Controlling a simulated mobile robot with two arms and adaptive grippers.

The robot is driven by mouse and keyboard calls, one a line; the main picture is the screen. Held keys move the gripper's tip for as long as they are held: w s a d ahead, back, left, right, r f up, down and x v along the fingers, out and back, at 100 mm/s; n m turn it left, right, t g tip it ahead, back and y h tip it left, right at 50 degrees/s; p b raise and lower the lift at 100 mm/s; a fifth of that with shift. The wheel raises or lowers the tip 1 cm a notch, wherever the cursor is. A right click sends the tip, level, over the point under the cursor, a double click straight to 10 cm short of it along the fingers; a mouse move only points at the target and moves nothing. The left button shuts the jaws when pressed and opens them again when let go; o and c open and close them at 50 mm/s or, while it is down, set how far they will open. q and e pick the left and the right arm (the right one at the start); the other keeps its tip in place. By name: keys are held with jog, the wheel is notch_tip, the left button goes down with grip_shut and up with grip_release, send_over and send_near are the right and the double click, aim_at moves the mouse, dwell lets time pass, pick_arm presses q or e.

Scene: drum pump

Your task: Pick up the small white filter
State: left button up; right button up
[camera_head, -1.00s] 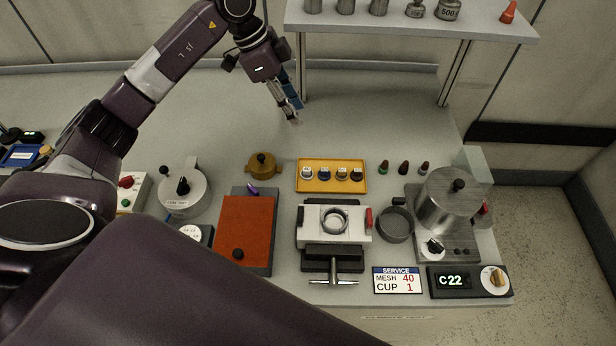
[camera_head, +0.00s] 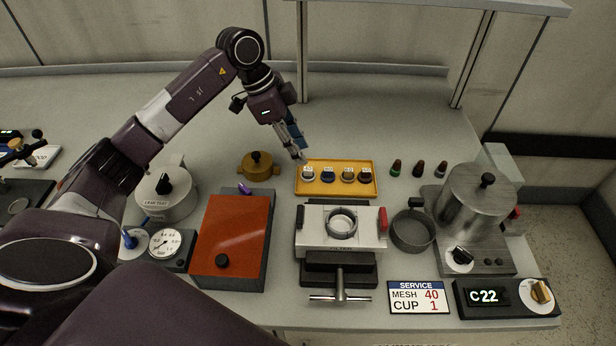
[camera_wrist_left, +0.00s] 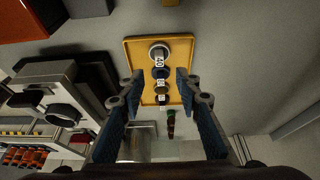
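The small white filter (camera_head: 308,175) stands at the left end of a row in the yellow tray (camera_head: 371,188). In the left wrist view the white filter (camera_wrist_left: 159,52) is farthest up the picture, with a label that seems to read 40. Beside it stand a blue filter (camera_head: 328,175), a tan-grey one (camera_head: 348,175) and a dark one (camera_head: 365,176). My left gripper (camera_head: 299,154) is above the tray's back left corner, apart from the filter. In the left wrist view its fingers (camera_wrist_left: 158,88) are open and empty. My right gripper is not in view.
A brass lidded pot (camera_head: 258,167) stands left of the tray. A vise with a ring (camera_head: 341,223) is in front, beside a red-orange panel (camera_head: 232,238). The table behind the tray is clear.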

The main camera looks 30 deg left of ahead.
aim_at(309, 169)
pick_arm(q)
jog(key=x, duration=0.2)
jog(key=p+x, duration=0.1)
jog(key=x, duration=0.2)
jog(key=shift+s+a+f, duration=0.1)
jog(key=shift+f, duration=0.65)
jog(key=shift+c, duration=0.2)
grip_shut()
